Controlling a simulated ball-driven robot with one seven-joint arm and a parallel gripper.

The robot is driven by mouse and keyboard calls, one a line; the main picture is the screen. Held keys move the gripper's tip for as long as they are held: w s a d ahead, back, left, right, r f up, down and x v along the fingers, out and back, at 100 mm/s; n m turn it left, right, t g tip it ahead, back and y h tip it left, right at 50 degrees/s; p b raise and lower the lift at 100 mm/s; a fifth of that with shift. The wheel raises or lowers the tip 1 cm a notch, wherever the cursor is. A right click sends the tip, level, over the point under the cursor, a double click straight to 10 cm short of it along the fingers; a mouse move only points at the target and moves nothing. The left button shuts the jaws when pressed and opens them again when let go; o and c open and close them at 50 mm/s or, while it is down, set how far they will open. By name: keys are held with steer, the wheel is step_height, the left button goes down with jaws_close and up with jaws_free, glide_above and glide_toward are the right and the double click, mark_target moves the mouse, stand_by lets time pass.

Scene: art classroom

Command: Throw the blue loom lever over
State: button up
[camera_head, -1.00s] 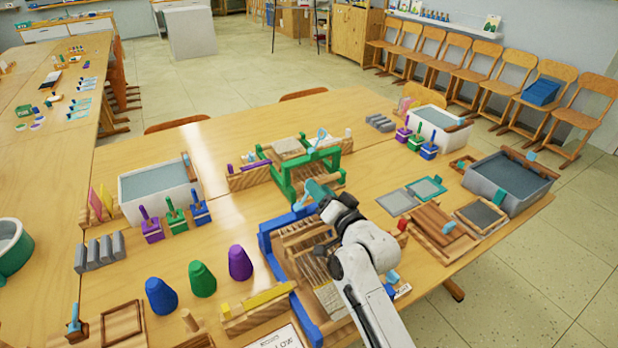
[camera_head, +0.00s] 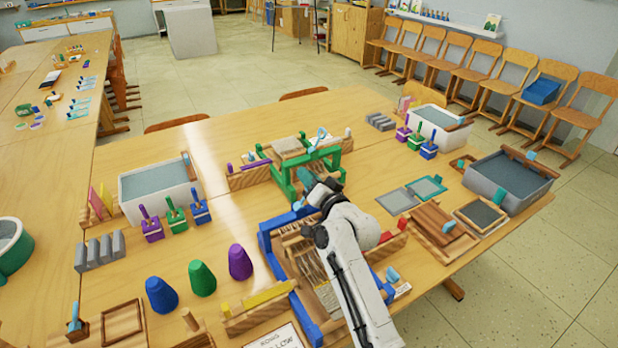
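The blue loom (camera_head: 266,246) stands near the front middle of the table, with strung threads inside its blue frame. A small light-blue piece (camera_head: 298,206) shows at its far end, beside my gripper; it may be the lever, but I cannot tell its tilt. My gripper (camera_head: 309,180) is above the far end of the blue loom, close to the green loom (camera_head: 285,186). My arm hides the right side of the blue loom and much of the gripper. Whether the fingers are open or touch anything is too small to tell.
The green loom right behind has its own light-blue lever (camera_head: 318,138). Purple, green and blue cones (camera_head: 202,279) stand to the left. Frames and a grey tub (camera_head: 507,182) are at the right. A white tub (camera_head: 158,188) is at the back left.

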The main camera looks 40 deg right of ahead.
jaws_close()
stand_by(0.4)
steer(key=w+a+n+b, duration=0.2)
steer(key=a+n+b, duration=0.2)
steer(key=a+n, duration=0.4)
steer(key=shift+w+n, duration=0.2)
steer(key=shift+n, duration=1.8)
steer(key=shift+a+f, duration=0.1)
steer(key=shift+a, duration=0.05)
steer(key=shift+o, duration=1.7)
jaws_free()
steer(key=shift+o, duration=0.3)
